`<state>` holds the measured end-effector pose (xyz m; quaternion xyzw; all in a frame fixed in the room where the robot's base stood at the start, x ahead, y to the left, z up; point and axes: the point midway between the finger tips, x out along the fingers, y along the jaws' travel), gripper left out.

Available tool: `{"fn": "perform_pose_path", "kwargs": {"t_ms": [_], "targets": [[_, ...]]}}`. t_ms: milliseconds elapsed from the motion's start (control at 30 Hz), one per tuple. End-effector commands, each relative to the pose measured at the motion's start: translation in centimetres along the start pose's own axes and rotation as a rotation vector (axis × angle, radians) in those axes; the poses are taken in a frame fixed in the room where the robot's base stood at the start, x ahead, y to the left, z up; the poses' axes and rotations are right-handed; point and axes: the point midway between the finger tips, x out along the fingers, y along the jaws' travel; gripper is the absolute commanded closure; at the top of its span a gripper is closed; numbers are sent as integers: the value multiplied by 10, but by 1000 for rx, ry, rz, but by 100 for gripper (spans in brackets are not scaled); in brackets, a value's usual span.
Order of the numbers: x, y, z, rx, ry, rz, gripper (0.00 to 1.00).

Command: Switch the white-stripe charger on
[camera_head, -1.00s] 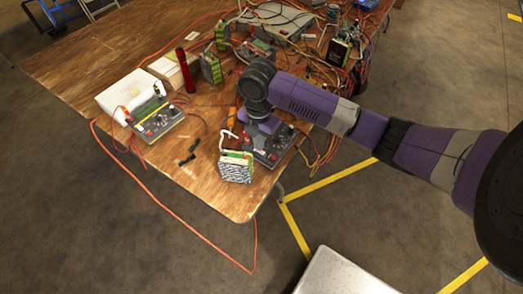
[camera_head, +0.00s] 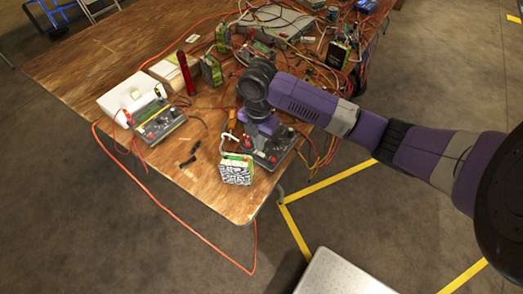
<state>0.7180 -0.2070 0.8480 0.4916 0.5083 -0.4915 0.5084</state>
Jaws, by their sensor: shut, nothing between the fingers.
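A dark charger (camera_head: 283,150) with red and black terminals stands near the table's front right corner, partly hidden under my purple gripper (camera_head: 257,143). I cannot make out a white stripe on it. My gripper points down over its left part, fingers shut and empty; whether they touch its panel or a switch is not clear. A second charger (camera_head: 158,122), with a yellow-green stripe and red knobs, stands to the left. A patterned black-and-white battery with a green top (camera_head: 236,171) stands just in front of the right charger.
The wooden table (camera_head: 205,195) has a bare front edge. Small black clips (camera_head: 188,161) lie between the chargers. A white box (camera_head: 128,92), a red cylinder (camera_head: 187,72), more batteries (camera_head: 211,70) and tangled cables crowd the back. An orange cable (camera_head: 145,190) hangs off the front.

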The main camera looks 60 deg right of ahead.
Motion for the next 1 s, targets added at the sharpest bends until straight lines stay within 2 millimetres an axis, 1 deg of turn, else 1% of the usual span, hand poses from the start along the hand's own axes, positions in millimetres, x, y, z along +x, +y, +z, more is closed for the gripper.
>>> {"fn": "perform_pose_path", "kwargs": {"t_ms": [33,633,1000], "targets": [[-7,0,0,0,0,0,100],[-50,0,0,-1,0,0,100],[-51,0,0,-1,0,0,100]]}}
